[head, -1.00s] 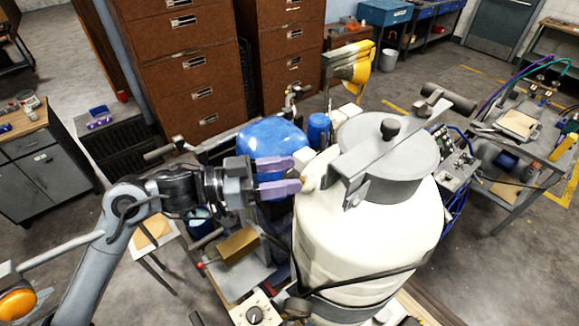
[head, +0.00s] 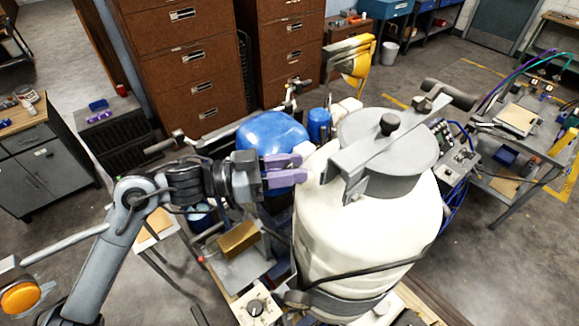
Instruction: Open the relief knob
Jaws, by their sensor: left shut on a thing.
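The big cream tank (head: 355,235) stands right of centre, with a grey lid (head: 405,160) clamped under a flat bar and a black knob on top. My left gripper (head: 301,169) reaches in from the left. Its two purple fingers point right and meet the left side of the tank's shoulder, just below the lid. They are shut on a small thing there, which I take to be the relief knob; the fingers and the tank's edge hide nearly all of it. My right gripper is not in view.
A blue tank (head: 270,136) lies just behind the left gripper, with a smaller blue cylinder (head: 319,124) beside it. A yellow part (head: 358,64) stands at the back. A control box with switches (head: 455,152) is right of the tank. Brown cabinets (head: 185,60) stand behind.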

